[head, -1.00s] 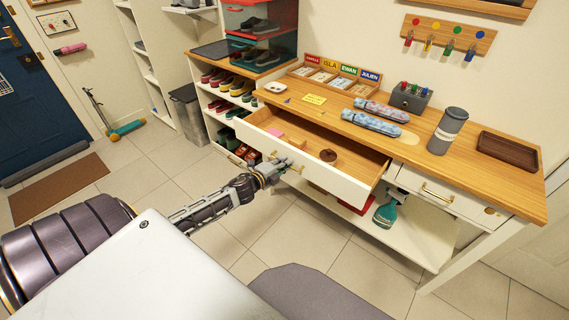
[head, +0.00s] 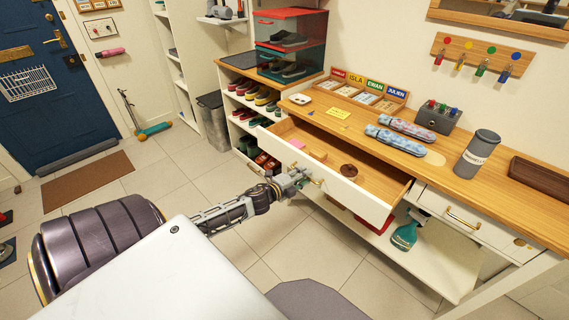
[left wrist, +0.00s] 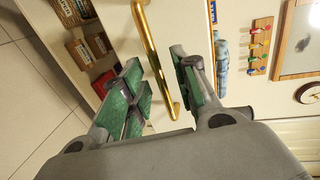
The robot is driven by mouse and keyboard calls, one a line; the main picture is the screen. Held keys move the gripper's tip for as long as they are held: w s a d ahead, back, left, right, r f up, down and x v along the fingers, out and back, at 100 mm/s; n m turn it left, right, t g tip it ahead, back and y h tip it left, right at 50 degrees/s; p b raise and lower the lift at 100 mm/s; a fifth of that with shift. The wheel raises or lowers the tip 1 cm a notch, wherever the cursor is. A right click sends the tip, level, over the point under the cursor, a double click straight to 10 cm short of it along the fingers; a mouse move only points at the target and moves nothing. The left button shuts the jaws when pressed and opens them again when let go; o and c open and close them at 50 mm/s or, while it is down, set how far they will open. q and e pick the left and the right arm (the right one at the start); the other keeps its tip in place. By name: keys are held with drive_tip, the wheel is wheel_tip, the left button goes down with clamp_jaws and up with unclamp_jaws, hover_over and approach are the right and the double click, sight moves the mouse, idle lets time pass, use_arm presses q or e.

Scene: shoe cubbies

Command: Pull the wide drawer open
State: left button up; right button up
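The wide drawer (head: 340,190) under the wooden tabletop stands well open, with a pink block, another small block and a round brown item inside. Its gold bar handle (left wrist: 152,50) runs across the left wrist view, and part of it shows in the head view (head: 318,183). My left gripper (head: 300,179) is at the drawer front by the handle. In the left wrist view the green-padded fingers (left wrist: 164,88) are apart, with the handle's lower end showing between them. I cannot tell whether they touch it. My right gripper is not in view.
A narrower closed drawer (head: 462,215) sits to the right. A grey tumbler (head: 478,154), two patterned cases and a dark tray (head: 540,178) are on the tabletop. Tiled floor before the drawer is clear.

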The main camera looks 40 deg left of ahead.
use_arm(q)
drive_tip(key=v, duration=1)
drive_tip(key=shift+s, duration=0.4)
idle(0.4)
drive_tip(key=shift+r, duration=0.1)
idle(0.4)
